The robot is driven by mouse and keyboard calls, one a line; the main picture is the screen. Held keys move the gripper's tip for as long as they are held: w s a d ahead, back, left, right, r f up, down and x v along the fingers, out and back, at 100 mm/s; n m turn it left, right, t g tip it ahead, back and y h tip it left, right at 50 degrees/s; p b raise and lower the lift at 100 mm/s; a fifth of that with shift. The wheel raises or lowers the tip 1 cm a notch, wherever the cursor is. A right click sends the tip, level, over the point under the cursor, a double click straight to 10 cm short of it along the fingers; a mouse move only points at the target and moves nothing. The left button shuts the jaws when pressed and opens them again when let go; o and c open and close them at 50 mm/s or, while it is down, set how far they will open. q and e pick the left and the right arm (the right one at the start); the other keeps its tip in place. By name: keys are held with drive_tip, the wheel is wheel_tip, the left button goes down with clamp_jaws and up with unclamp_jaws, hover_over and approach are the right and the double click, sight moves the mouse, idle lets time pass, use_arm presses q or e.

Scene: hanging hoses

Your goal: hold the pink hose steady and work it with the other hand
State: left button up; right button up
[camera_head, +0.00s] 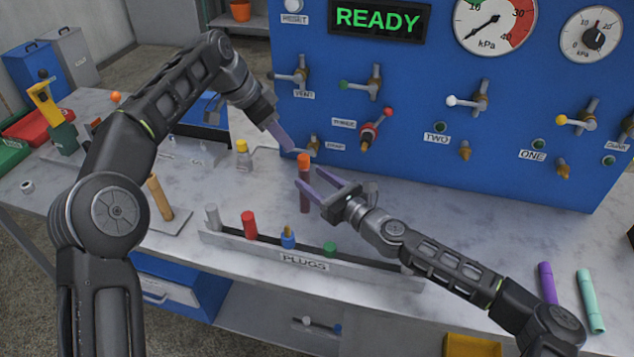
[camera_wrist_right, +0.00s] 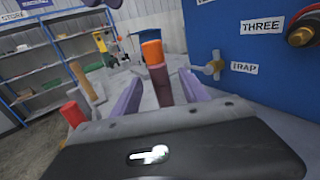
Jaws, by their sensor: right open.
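A dull pink-brown hose (camera_head: 305,198) stands upright above the bench in front of the blue panel, with an orange piece (camera_head: 303,161) at its top. In the right wrist view the hose (camera_wrist_right: 160,84) shows in the gap between my right fingers. My right gripper (camera_head: 308,177) is open, its purple fingers pointing at the hose from the right. I cannot tell whether either finger touches it. My left gripper (camera_head: 292,150) is just above and left of the orange piece, close to the panel. Its fingers overlap in this view, so their opening is unclear.
A plug rack (camera_head: 305,262) with several coloured plugs stands in front of the hose. The blue panel (camera_head: 400,90) with valves and nozzles rises behind. A purple tube (camera_head: 547,283) and a mint tube (camera_head: 589,300) lie at the right.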

drive_tip(key=x, duration=0.7)
drive_tip(key=shift+s, duration=0.1)
clamp_jaws()
idle(0.4)
